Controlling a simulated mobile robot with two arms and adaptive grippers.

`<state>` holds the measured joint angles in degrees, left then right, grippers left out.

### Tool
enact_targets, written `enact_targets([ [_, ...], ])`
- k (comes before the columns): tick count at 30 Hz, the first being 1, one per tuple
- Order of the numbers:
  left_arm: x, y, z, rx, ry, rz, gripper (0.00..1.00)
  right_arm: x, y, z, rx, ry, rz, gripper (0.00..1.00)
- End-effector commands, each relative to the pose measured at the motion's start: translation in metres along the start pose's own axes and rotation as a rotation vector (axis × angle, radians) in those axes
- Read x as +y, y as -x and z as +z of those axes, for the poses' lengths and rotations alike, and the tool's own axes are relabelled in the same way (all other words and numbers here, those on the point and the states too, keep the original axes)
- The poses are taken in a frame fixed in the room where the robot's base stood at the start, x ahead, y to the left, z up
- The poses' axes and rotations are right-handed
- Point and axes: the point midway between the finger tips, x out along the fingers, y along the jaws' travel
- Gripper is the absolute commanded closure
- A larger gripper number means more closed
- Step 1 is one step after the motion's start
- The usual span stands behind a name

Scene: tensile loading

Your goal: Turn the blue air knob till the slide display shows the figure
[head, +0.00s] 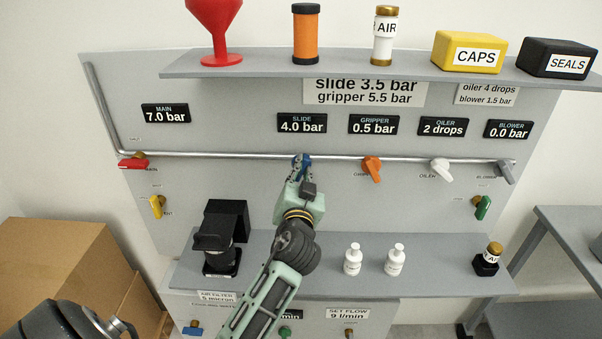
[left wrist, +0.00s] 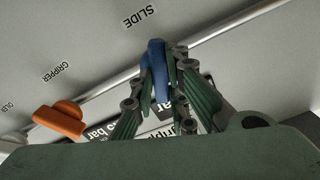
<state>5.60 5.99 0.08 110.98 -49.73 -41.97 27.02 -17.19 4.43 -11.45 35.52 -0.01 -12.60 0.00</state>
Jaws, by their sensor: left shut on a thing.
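The blue air knob (head: 307,160) sits on the pipe under the slide display (head: 302,123), which reads 4.0 bar. My left gripper (head: 301,168) is shut on the blue knob and partly hides it in the head view. In the left wrist view the blue knob (left wrist: 154,66) stands between the green fingers (left wrist: 158,88), under the label SLIDE. A sign (head: 364,92) above the displays reads slide 3.5 bar, gripper 5.5 bar. My right gripper is not in clear view.
An orange knob (head: 372,168) sits right of the blue one, then a white oiler knob (head: 441,168) and a grey blower knob (head: 505,171). A red main handle (head: 134,163) is at left. A shelf (head: 330,281) below carries a black device (head: 222,237) and white bottles (head: 353,259).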

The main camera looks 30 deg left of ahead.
Motion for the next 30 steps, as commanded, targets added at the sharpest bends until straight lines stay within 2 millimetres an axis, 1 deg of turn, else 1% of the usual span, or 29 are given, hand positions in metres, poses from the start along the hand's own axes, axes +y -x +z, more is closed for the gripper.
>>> enact_targets([
  [2, 0.0, 0.0, 0.0, 0.0, 0.001, 0.0, 1.0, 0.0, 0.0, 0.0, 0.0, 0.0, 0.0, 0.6],
  [3, 0.0, 0.0, 0.0, 0.0, 0.001, 0.0, 0.84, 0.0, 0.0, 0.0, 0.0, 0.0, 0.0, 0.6],
  [9, 0.0, 0.0, 0.0, 0.001, 0.002, 0.0, 0.67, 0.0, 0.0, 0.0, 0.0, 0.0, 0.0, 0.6],
  [17, 0.0, 0.0, 0.0, 0.001, 0.002, 0.0, 0.67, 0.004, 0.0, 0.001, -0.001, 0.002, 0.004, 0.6],
  [20, 0.001, 0.004, 0.0, 0.0, 0.002, 0.001, 0.67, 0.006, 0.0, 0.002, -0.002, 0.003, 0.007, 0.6],
  [23, 0.001, 0.015, 0.001, -0.001, 0.003, 0.002, 0.67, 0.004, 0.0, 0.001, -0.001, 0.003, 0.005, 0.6],
  [26, 0.001, 0.034, 0.001, -0.003, 0.005, 0.002, 0.67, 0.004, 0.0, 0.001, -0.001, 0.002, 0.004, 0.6],
  [30, 0.0, 0.065, 0.001, -0.003, 0.005, 0.002, 0.67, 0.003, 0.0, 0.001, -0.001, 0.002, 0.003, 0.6],
])
